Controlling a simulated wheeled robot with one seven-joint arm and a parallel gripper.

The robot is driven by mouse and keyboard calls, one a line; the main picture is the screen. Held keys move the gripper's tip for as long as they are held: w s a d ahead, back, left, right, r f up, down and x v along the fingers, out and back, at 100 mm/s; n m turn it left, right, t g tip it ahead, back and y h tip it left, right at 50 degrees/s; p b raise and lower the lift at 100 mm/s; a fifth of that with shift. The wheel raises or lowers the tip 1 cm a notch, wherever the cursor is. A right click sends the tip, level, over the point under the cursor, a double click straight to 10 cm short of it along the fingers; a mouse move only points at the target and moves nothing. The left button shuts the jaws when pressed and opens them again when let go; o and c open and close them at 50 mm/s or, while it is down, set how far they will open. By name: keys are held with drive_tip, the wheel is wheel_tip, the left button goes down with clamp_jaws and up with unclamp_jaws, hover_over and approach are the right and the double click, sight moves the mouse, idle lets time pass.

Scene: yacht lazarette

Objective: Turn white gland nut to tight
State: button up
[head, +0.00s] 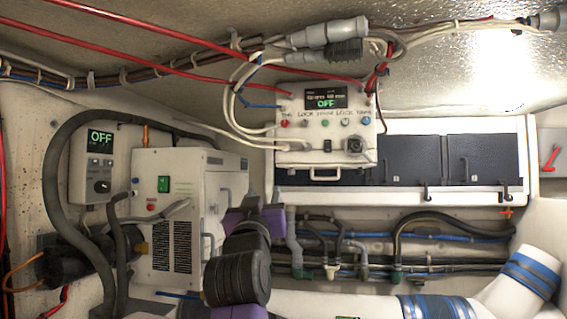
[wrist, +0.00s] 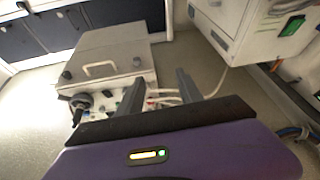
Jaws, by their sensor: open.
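A small pale, whitish fitting (head: 330,272), which looks like the white gland nut, sits in the row of hose fittings below the control box in the head view. It is small there, and I cannot tell how tight it is. I cannot make it out in the wrist view. My gripper (wrist: 160,76) is open, with its two dark fingers apart and nothing seen between them. It points towards the control box (wrist: 112,50). In the head view my purple and black arm rises left of the fittings, and the fingertips cannot be made out.
The white control box (head: 325,157) with an OFF display hangs above the fittings. A white vented unit (head: 177,205) stands left of my arm. Dark hoses (head: 440,222) run along the back wall. A white pipe with blue bands (head: 530,270) fills the lower right.

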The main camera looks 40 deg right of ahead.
sight(285, 147)
wheel_tip(285, 147, up, 8)
drive_tip(key=s+d+m+g+h, duration=0.2)
drive_tip(key=m, duration=0.1)
drive_tip(key=p+x, duration=0.3)
drive_tip(key=x, duration=0.5)
drive_tip(key=shift+f, duration=0.1)
clamp_jaws()
